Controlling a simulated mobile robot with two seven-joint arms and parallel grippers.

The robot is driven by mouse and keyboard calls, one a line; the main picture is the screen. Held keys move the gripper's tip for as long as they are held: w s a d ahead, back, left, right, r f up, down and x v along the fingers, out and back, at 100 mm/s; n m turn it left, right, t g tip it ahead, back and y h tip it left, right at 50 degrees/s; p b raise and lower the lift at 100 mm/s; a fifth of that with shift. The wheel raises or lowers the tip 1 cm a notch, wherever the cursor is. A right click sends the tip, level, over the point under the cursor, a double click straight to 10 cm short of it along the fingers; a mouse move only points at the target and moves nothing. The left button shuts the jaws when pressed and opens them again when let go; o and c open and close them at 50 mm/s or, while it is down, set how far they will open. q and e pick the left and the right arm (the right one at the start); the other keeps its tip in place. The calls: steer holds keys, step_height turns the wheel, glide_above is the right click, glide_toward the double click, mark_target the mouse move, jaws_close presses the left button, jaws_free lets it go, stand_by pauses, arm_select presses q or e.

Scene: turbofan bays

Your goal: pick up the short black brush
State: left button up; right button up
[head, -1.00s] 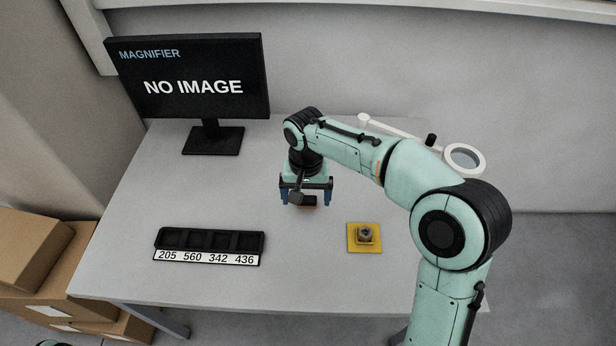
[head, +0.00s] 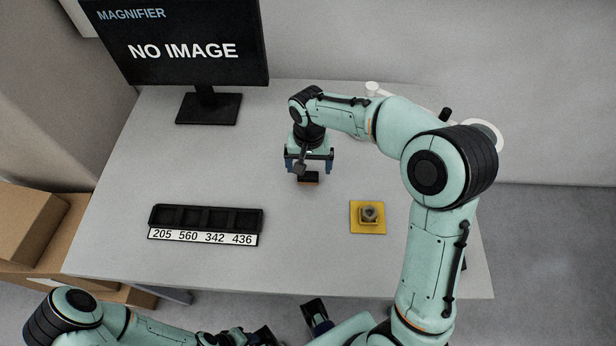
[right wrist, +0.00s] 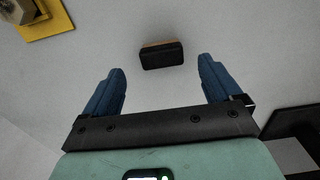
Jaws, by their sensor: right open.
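The short black brush (head: 309,178), a small black block with an orange-brown strip along one side, lies on the grey table. In the right wrist view the brush (right wrist: 162,57) lies just beyond the fingertips, around the middle of the gap between them. My right gripper (head: 309,168) points down over the brush, its blue fingers apart and empty; the right wrist view shows both fingers of the gripper (right wrist: 163,76) clear of the brush. My left arm comes in at the bottom left; its gripper is not clearly shown among dark parts at the bottom edge.
A black tray with a number label (head: 204,237) lies to the left on the table (head: 240,275). A yellow square base with a grey metal part (head: 368,217) is to the right of the brush. A monitor (head: 180,45) and a white magnifier (head: 486,130) stand behind. Boxes are at left.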

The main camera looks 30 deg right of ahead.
mark_target(308, 175)
step_height(308, 175, down, 5)
steer(key=shift+w+f, duration=0.1)
steer(key=shift+f, duration=0.1)
steer(key=c, duration=1)
